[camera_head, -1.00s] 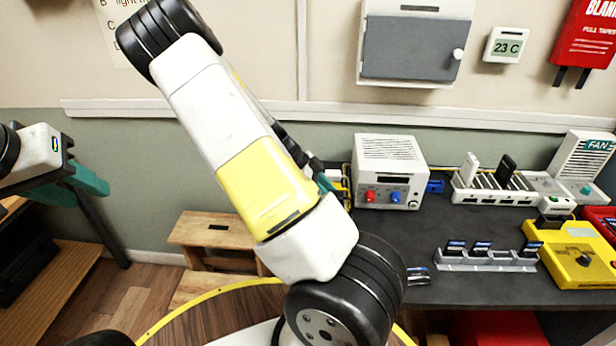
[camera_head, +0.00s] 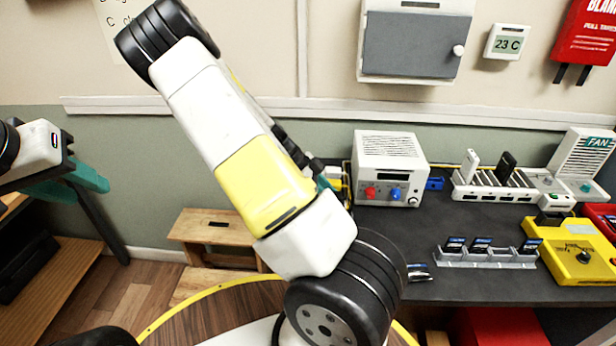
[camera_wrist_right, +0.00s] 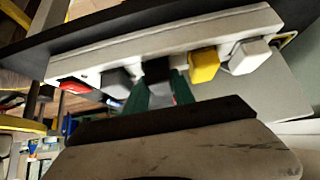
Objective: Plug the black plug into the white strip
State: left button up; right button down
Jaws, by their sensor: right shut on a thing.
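The white strip (camera_wrist_right: 150,45) runs across the right wrist view with a row of coloured plugs along its edge. My right gripper (camera_wrist_right: 160,92) has its green fingers shut on the black plug (camera_wrist_right: 157,69). The black plug is at the strip's edge, in line between a grey plug and a yellow plug; how deep it sits is hidden. In the head view my right gripper (camera_head: 326,182) is mostly hidden behind its own arm, beside the strip's visible end (camera_head: 338,186). My left gripper (camera_head: 82,181) is at the far left, its teal fingers apart and empty.
Red (camera_wrist_right: 73,86), grey (camera_wrist_right: 116,82), yellow (camera_wrist_right: 204,66) and white (camera_wrist_right: 248,57) plugs flank the black one. A white power unit (camera_head: 390,165) stands just right of the right gripper. A white rack (camera_head: 490,190) and grey card holder (camera_head: 485,259) are further right on the dark bench.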

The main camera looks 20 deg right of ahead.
jog(key=shift+f, duration=0.25)
jog(key=c, duration=1)
grip_release()
jog(key=shift+o, duration=0.2)
jog(key=shift+s+a+f, duration=0.1)
jog(key=shift+s, duration=0.1)
